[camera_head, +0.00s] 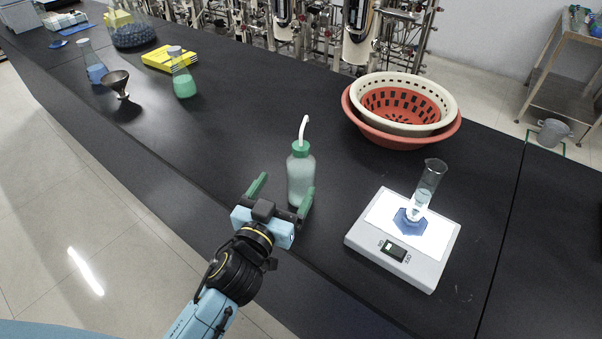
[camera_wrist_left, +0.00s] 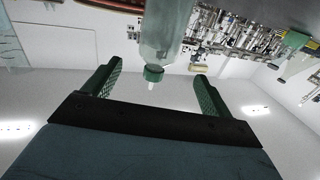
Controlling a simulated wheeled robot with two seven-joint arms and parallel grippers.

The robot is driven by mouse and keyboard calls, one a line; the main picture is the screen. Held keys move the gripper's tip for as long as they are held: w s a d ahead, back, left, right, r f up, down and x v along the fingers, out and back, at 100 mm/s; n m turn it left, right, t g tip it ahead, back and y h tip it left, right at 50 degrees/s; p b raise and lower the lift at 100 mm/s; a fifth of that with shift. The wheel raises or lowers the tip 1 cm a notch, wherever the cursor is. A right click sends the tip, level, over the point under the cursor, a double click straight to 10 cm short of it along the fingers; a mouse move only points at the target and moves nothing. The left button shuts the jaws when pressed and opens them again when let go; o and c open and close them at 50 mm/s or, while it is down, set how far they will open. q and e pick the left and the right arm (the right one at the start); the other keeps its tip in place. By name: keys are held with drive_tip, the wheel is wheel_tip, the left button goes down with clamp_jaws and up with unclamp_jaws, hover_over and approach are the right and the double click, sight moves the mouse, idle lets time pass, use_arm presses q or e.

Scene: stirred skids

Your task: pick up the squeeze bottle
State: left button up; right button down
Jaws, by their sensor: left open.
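The squeeze bottle (camera_head: 300,178) stands upright on the black bench, translucent pale green with a green cap and a bent white spout. My left gripper (camera_head: 281,193) is at the near side of the bottle, its two green fingers apart and empty. In the head view the right finger overlaps the lower part of the bottle. In the left wrist view the bottle (camera_wrist_left: 161,38) appears upside down, ahead of and between the open fingers (camera_wrist_left: 157,88). Whether the fingers reach around it is hard to tell. My right gripper is not in view.
A scale (camera_head: 365,240) with a graduated cylinder (camera_head: 428,185) stands right of the bottle. Nested baskets (camera_head: 400,140) are behind it. A green-liquid flask (camera_head: 183,82), a funnel (camera_head: 118,82) and a yellow box (camera_head: 158,57) stand far left. The bench left of the bottle is clear.

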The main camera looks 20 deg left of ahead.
sight(301, 164)
use_arm(q)
drive_tip(key=w, duration=0.6)
drive_tip(key=w+d, duration=0.1)
drive_tip(key=w, duration=0.2)
drive_tip(key=shift+f, duration=0.35)
drive_tip(key=c, duration=1.4)
